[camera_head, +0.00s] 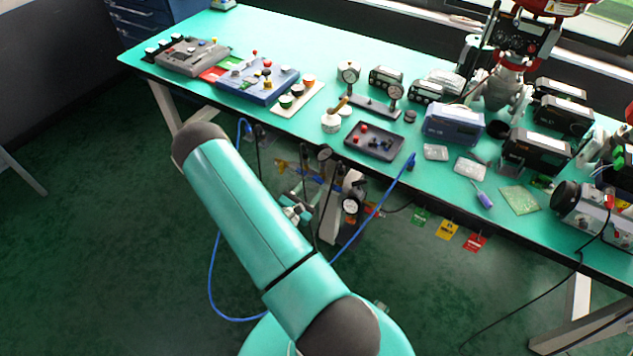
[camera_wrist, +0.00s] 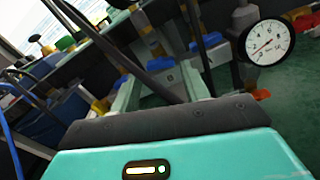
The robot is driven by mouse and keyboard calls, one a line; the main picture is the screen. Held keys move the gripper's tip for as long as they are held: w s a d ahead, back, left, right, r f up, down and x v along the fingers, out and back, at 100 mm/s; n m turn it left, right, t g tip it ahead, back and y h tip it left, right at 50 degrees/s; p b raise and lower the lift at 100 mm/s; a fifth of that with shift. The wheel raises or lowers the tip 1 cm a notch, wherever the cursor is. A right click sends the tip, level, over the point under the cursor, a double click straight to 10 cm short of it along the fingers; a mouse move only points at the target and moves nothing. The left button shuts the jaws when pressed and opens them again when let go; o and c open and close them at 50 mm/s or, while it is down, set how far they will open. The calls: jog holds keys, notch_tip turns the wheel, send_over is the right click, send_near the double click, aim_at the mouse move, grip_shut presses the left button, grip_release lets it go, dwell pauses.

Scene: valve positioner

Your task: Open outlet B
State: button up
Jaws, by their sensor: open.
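My gripper (camera_wrist: 160,72) points into a valve rig in the wrist view, with its two pale green fingers spread apart. Nothing is clearly held between them; a dark hose or bar crosses there. Blue fittings (camera_wrist: 155,84) and yellow-orange parts (camera_wrist: 100,106) lie beyond the fingers. A white round gauge (camera_wrist: 268,43) is at upper right. In the head view, the rig (camera_head: 334,200) stands below the table's front edge, partly hidden by my arm, with a gauge (camera_head: 350,206) on it. I cannot read any outlet label, so I cannot tell which part is outlet B.
The green table (camera_head: 310,52) carries several devices. A dark tray (camera_head: 373,142) with red knobs lies near its front edge. A blue hose (camera_head: 375,212) loops from the edge to the floor. Green, yellow and red tags (camera_head: 447,229) hang there. The floor (camera_head: 90,250) at left is clear.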

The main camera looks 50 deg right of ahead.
jog(key=a, duration=0.8)
jog(key=shift+s+a, duration=0.3)
jog(key=shift+s, duration=0.1)
